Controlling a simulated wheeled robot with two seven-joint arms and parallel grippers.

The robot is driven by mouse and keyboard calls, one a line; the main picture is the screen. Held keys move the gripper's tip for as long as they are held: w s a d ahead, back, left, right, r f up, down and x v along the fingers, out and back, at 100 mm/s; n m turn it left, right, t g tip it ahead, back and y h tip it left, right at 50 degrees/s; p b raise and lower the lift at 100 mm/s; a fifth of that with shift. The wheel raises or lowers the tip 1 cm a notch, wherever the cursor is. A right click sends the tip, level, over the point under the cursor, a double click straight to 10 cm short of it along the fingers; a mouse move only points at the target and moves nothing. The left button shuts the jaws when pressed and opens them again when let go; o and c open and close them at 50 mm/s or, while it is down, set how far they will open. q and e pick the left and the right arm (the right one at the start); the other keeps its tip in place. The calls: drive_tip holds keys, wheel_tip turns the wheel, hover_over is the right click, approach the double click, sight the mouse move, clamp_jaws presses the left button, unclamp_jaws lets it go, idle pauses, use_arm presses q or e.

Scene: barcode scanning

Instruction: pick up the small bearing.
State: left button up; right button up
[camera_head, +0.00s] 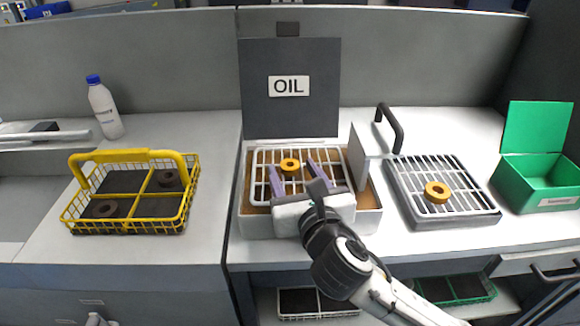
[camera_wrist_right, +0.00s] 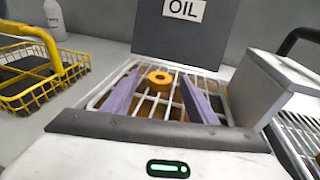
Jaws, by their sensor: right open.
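A small orange ring-shaped bearing (camera_head: 290,166) lies on the white wire rack (camera_head: 262,158) in the oil box (camera_head: 366,222). My right gripper (camera_head: 293,172) is over the rack, its two purple fingers spread apart. The bearing shows between and just beyond the fingertips, with no visible contact. In the right wrist view the bearing (camera_wrist_right: 160,77) lies between the open fingers (camera_wrist_right: 159,86), near their tips. Another orange bearing (camera_head: 437,192), larger in the picture, lies on the grey rack at right. My left gripper is not in view.
The OIL lid (camera_head: 290,115) stands upright behind the box. A yellow wire basket (camera_head: 184,215) with dark rings is at left, near a white bottle (camera_head: 104,110).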

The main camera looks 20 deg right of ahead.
drive_tip(key=shift+w, duration=0.2)
drive_tip(key=shift+r, duration=0.1)
drive_tip(key=c, duration=1.3)
